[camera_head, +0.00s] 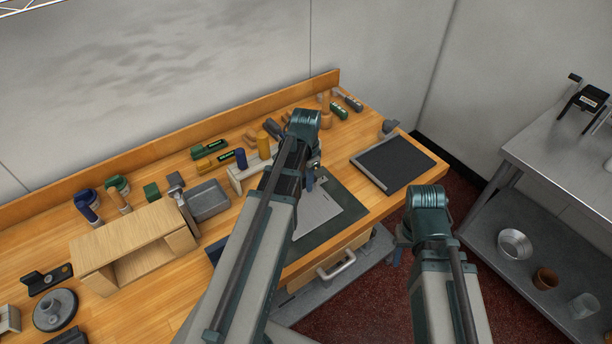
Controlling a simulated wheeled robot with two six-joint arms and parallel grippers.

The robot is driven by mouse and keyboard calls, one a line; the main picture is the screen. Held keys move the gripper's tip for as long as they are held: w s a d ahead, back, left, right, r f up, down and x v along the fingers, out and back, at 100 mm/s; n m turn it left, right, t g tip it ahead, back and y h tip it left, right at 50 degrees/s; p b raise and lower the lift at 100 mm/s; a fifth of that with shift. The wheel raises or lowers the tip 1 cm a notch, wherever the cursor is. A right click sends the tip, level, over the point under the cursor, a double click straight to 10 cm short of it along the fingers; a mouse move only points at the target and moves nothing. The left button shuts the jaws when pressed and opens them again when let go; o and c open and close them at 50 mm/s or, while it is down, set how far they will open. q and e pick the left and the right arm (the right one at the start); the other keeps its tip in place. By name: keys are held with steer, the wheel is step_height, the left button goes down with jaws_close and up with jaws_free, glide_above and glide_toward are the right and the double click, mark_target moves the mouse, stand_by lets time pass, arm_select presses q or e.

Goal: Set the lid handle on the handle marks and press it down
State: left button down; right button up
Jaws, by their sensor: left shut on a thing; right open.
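My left gripper (312,181) is over the work mat at the middle of the bench. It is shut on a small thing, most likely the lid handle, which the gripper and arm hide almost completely. Below it a flat light-grey panel (316,212), which looks like the lid, lies on the dark green mat (343,224). My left arm covers part of both. I cannot make out the handle marks, or whether the held thing touches the panel. My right gripper (397,255) is open and empty, off the bench's front edge near the drawer; my arm partly hides it.
A dark tray-like board (392,163) lies at the bench's right end. A wooden open box (133,243) and a grey bin (208,200) stand to the left. Several tools and blocks line the back. A drawer handle (337,265) sticks out in front. A metal shelf table (560,165) is at right.

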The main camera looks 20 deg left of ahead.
arm_select(q)
steer(key=shift+f, duration=0.2)
step_height(320, 180, down, 8)
steer(key=b, duration=0.8)
steer(key=shift+r, duration=0.2)
steer(key=shift+f+b, duration=1.25)
stand_by(0.6)
steer(key=c, duration=0.6)
jaws_free()
steer(key=shift+r, duration=0.2)
step_height(320, 180, up, 8)
steer(key=p, duration=0.8)
steer(key=shift+f, duration=0.1)
steer(key=shift+d, duration=0.15)
